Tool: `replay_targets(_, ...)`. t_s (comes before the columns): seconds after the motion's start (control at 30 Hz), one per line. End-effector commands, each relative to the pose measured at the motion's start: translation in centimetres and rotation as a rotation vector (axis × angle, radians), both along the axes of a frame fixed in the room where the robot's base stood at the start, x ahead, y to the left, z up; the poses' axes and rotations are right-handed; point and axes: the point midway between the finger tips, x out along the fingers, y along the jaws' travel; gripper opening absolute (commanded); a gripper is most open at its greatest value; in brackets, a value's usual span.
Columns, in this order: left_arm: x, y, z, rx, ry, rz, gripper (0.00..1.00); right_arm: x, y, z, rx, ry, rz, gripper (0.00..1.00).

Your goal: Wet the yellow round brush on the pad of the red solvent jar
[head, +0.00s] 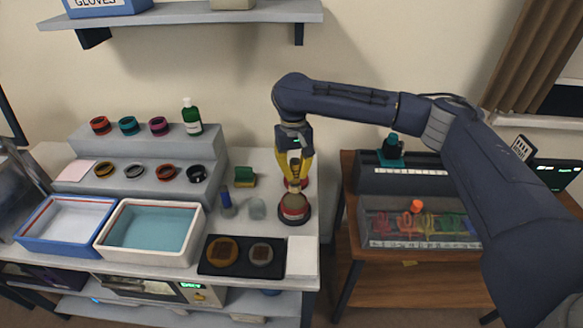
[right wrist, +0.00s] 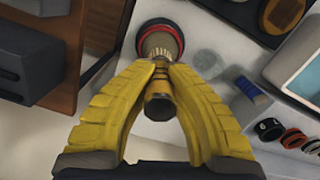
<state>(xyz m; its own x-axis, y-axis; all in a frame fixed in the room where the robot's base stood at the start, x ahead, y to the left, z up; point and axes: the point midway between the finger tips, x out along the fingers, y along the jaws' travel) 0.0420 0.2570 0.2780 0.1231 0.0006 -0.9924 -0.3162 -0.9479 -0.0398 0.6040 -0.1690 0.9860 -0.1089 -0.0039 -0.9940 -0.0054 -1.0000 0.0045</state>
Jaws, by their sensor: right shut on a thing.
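My left gripper is not in view.
A clear glass (head: 257,209) and a blue-topped bottle (head: 226,203) stand left of the jar. A black mat (head: 233,271) with two round parts lies in front. A reddish object (head: 304,182) sits behind the brush. A gap separates the bench from the wooden table (head: 346,200).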

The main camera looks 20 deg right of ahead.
Motion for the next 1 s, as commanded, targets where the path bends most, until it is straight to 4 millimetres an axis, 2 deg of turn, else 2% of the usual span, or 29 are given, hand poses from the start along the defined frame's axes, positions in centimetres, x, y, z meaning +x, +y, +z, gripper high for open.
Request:
replay_targets(0.43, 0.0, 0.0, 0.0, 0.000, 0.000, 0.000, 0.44, -0.1, 0.1, -3.6, 0.001, 0.002, 0.001, 0.00)
replay_targets(0.7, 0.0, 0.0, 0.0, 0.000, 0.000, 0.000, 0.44, 0.0, 0.1, -4.5, 0.001, 0.000, 0.000, 0.00)
replay_targets(1.0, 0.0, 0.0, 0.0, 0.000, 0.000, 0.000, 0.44, 0.0, 0.0, -4.5, 0.001, 0.000, -0.001, 0.00)
